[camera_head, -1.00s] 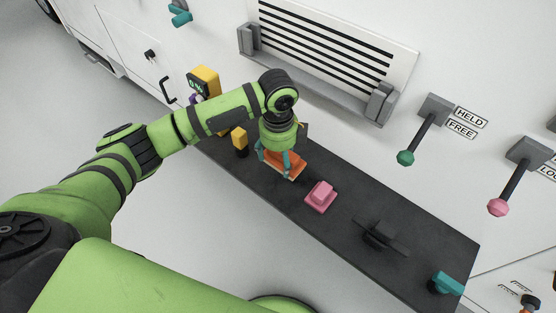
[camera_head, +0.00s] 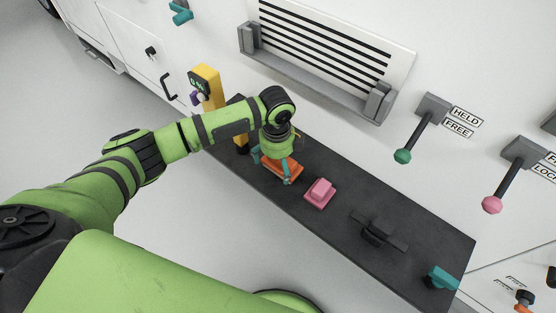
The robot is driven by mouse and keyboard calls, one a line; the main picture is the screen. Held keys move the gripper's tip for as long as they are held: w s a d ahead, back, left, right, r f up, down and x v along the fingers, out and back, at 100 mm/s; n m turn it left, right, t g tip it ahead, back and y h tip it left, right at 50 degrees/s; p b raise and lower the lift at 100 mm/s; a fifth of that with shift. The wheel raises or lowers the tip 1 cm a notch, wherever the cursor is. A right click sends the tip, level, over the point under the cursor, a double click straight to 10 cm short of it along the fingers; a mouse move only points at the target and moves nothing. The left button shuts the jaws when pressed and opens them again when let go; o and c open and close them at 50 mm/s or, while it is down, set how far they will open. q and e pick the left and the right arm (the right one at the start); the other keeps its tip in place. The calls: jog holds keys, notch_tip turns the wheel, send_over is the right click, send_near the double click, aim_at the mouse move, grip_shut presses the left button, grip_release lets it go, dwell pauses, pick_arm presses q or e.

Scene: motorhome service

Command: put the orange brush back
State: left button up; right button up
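The orange brush (camera_head: 280,170) lies low at the dark shelf (camera_head: 345,215), left of the pink brush (camera_head: 320,192). My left gripper (camera_head: 272,168) is right above the orange brush, pointing down. Its teal fingers are spread, one at the brush's left end and one in front of its near side. The gripper and wrist hide part of the brush, so I cannot tell whether the fingers touch it. My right gripper is not in view.
A yellow post with a display (camera_head: 207,85) stands behind my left arm. A dark holder (camera_head: 378,232) and a teal item (camera_head: 441,279) are farther right on the shelf. A green-knobbed lever (camera_head: 403,156) and a pink-knobbed lever (camera_head: 492,204) stick out of the wall.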

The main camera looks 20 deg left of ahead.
pick_arm(q)
jog(key=shift+r, duration=0.1)
notch_tip(320, 180, up, 11)
jog(key=b, duration=0.2)
jog(key=shift+b, duration=0.4)
jog(key=shift+a+r, duration=0.1)
jog(key=shift+r, duration=0.45)
jog(key=shift+s+f, duration=0.1)
